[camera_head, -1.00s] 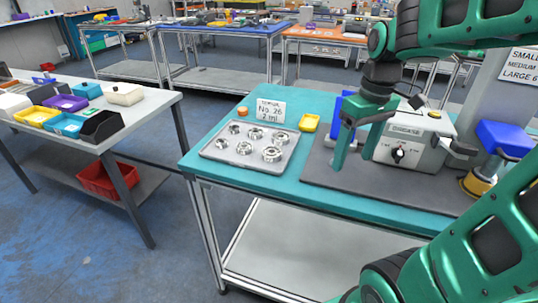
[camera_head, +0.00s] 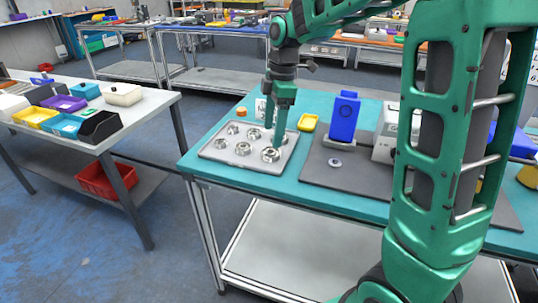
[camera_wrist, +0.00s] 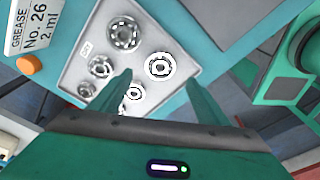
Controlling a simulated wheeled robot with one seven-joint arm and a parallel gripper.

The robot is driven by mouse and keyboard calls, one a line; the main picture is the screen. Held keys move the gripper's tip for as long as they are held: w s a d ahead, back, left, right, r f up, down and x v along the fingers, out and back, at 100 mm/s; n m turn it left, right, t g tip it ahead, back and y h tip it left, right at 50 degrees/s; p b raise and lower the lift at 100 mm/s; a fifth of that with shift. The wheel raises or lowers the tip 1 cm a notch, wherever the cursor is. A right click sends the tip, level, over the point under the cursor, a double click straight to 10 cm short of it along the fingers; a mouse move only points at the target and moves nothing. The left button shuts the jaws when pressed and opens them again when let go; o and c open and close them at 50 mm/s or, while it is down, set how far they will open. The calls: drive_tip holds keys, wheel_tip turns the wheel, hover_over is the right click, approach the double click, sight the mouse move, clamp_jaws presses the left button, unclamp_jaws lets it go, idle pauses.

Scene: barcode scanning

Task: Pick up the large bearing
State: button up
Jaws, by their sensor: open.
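A grey tray (camera_head: 212,151) on the teal table holds several metal bearings in rows of rising size. One large bearing (camera_head: 270,155) lies at its near right corner; the other is mostly hidden behind my gripper (camera_head: 278,138). In the wrist view one large bearing (camera_wrist: 159,66) shows between the fingertips of my gripper (camera_wrist: 160,74), and another large bearing (camera_wrist: 124,33) lies up and left of it. Smaller bearings (camera_wrist: 101,66) sit lower left. My gripper is open and empty, pointing down over the tray's right side. I cannot tell its exact height above the bearings.
Right of the tray are a yellow bin (camera_head: 308,122), a dark mat (camera_head: 320,175) with a small ring (camera_head: 335,162), a blue upright block (camera_head: 343,117) and a grey machine (camera_head: 385,150).

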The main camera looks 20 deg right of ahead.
sight(271, 154)
drive_tip(key=shift+a+f, duration=0.2)
drive_tip(key=shift+f, duration=3.05)
drive_tip(key=shift+c, duration=0.5)
drive_tip(key=shift+w, duration=0.1)
drive_tip(key=c, duration=1.2)
drive_tip(key=shift+r, duration=0.1)
